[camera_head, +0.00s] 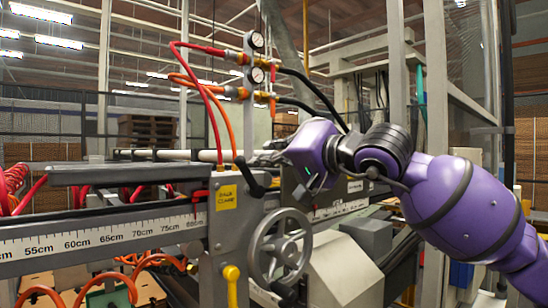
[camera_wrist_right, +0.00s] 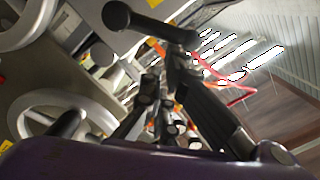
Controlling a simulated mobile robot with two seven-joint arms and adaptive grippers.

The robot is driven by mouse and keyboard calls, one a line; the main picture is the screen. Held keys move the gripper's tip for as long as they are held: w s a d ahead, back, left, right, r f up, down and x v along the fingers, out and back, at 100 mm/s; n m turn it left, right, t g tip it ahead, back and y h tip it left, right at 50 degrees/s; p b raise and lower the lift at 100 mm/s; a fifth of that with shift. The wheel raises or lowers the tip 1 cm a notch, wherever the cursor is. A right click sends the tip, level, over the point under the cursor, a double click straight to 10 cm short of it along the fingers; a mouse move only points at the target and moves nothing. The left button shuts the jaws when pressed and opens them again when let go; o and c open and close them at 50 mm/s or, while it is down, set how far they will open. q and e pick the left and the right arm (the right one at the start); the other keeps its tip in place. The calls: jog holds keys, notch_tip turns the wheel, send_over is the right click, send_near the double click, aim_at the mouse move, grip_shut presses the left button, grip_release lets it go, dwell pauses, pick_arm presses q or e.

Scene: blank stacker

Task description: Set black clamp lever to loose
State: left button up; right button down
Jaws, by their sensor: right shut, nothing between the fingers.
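The black clamp lever (camera_head: 251,180) is on the grey machine housing, just right of a yellow label (camera_head: 226,198). It slants down to the right and ends in a dark rounded grip. A black lever with a rounded end (camera_wrist_right: 150,26) also shows at the top of the right wrist view. My right gripper (camera_head: 268,158) reaches in from the right, close above and behind the lever; I cannot tell whether they touch. Its dark fingers (camera_wrist_right: 163,80) are shut with nothing held, and look slightly below the lever in the wrist view. My left gripper is out of view.
A grey handwheel (camera_head: 280,247) stands below the lever and also shows in the wrist view (camera_wrist_right: 62,120). Red and orange hoses with gauges (camera_head: 256,58) rise above. A ruler scale (camera_head: 100,236) runs left.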

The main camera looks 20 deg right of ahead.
aim_at(240, 166)
jog(key=a+n, duration=0.1)
jog(key=n, duration=0.1)
jog(key=s+a+n, duration=0.1)
jog(key=n, duration=0.1)
jog(key=a+f+n, duration=0.1)
jog(key=a+n, duration=0.1)
jog(key=shift+s+a+f, duration=0.1)
jog(key=shift+s, duration=0.1)
jog(key=shift+s+a+f+n, duration=0.1)
jog(key=shift+a+f+n, duration=0.15)
jog(key=shift+n, duration=0.15)
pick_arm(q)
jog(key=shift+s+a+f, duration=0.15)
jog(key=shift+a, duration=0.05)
pick_arm(e)
jog(key=shift+a, duration=0.2)
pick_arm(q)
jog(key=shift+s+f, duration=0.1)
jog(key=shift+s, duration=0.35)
pick_arm(e)
jog(key=shift+s, duration=0.15)
